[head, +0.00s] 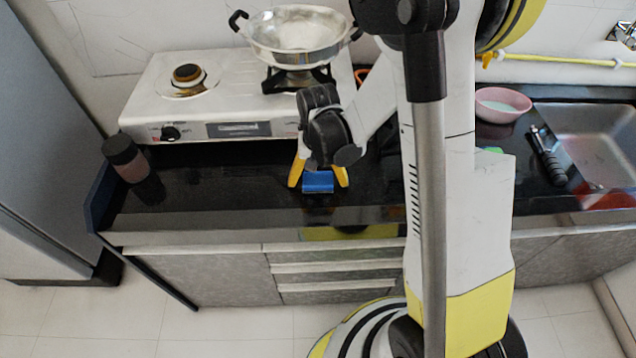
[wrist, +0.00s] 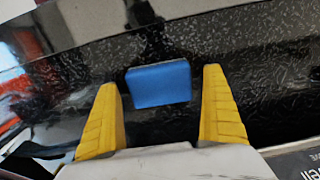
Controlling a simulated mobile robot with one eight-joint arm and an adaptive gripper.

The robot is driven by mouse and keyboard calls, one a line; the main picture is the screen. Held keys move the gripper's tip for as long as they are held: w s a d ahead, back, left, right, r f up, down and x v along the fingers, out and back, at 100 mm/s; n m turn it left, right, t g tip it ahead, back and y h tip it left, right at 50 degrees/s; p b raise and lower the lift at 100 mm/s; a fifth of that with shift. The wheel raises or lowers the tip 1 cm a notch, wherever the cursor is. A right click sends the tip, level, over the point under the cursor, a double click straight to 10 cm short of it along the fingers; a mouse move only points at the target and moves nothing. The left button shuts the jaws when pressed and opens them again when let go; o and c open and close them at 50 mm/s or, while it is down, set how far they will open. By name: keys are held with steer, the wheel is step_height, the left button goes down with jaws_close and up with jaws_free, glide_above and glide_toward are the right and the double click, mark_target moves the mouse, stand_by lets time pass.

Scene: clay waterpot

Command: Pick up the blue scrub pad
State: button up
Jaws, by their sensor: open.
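The blue scrub pad (head: 318,182) lies on the black countertop in front of the stove. My gripper (head: 319,182) is above it, with its yellow fingers to the left and right of the pad in the head view. In the wrist view the blue scrub pad (wrist: 159,84) shows between and just beyond the two open yellow fingers of my gripper (wrist: 161,88). Dark gaps show on both sides of the pad, so neither finger appears to touch it. The height of the fingertips over the counter is hard to tell.
A white stove (head: 220,95) with a metal pan (head: 298,35) stands behind the gripper. A dark-lidded jar (head: 125,158) stands at the left counter end. A pink bowl (head: 502,104) and a sink (head: 590,140) are at the right. The black countertop (head: 225,180) left of the pad is clear.

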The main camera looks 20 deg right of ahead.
mark_target(318, 178)
steer(key=c, duration=1)
steer(key=shift+o, duration=0.2)
steer(key=shift+r, duration=0.15)
steer(key=shift+r, duration=0.25)
step_height(318, 178, up, 4)
steer(key=p, duration=0.2)
steer(key=shift+p, duration=0.3)
steer(key=s+d+r+p, duration=0.3)
steer(key=s+d+r, duration=0.3)
steer(key=s, duration=0.4)
steer(key=shift+d+r, duration=0.15)
